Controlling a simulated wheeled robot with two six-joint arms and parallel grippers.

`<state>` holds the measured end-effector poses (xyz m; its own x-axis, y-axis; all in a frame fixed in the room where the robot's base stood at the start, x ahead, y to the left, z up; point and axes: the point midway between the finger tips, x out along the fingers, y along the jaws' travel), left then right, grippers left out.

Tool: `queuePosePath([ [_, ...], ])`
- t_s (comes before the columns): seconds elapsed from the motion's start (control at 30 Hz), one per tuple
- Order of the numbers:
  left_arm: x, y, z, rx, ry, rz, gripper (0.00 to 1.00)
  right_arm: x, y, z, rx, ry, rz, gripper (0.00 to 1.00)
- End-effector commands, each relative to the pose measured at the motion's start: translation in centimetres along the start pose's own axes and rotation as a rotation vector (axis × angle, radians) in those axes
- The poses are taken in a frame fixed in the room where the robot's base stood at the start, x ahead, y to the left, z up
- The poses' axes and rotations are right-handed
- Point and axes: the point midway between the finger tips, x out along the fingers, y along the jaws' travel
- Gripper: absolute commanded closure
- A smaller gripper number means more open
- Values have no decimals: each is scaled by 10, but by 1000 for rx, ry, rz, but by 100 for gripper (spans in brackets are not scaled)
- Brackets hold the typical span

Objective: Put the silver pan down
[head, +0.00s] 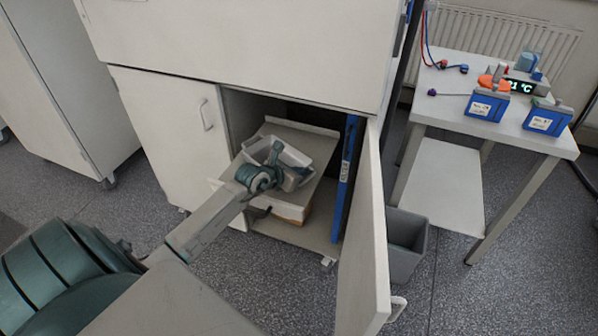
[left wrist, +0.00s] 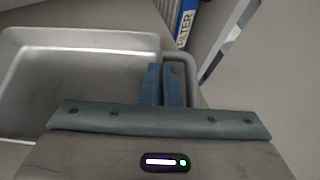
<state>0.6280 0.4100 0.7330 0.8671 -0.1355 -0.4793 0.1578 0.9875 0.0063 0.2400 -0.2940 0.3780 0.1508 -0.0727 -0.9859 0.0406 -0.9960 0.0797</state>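The silver pan (head: 259,149) is a shallow rectangular tray over the light pull-out shelf (head: 318,142) in the open lower cabinet. I cannot tell whether its bottom touches the shelf. My left gripper (head: 275,152) reaches in over it and covers part of it. In the left wrist view the pan (left wrist: 85,85) fills the left side, with a loop handle at its right edge. The blue fingers of my left gripper (left wrist: 161,84) are close together at that edge, shut on the pan's side. My right gripper is not in view.
The open cabinet door (head: 363,245) stands right of the shelf. A blue panel (head: 346,175) marked FILTER is upright just inside. A grey bin (head: 405,245) stands beyond the door. A white table (head: 505,128) at the right holds blue battery packs.

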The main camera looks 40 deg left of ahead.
Motion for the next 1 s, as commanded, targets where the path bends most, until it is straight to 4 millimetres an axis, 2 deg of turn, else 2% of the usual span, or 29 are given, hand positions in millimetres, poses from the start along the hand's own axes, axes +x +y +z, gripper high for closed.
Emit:
queuePosePath([
  [0.1,1,0,-2,1,-1,0,100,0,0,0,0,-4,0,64],
  [0.2,1,0,-2,0,0,0,78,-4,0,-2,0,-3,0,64],
  [0.23,1,0,-2,0,1,0,76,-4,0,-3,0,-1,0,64],
  [0.57,-1,0,2,0,0,0,76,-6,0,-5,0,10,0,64],
  [0.67,-15,1,-1,4,3,1,76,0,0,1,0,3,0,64],
  [1.0,-83,1,0,8,5,1,76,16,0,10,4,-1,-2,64],
])
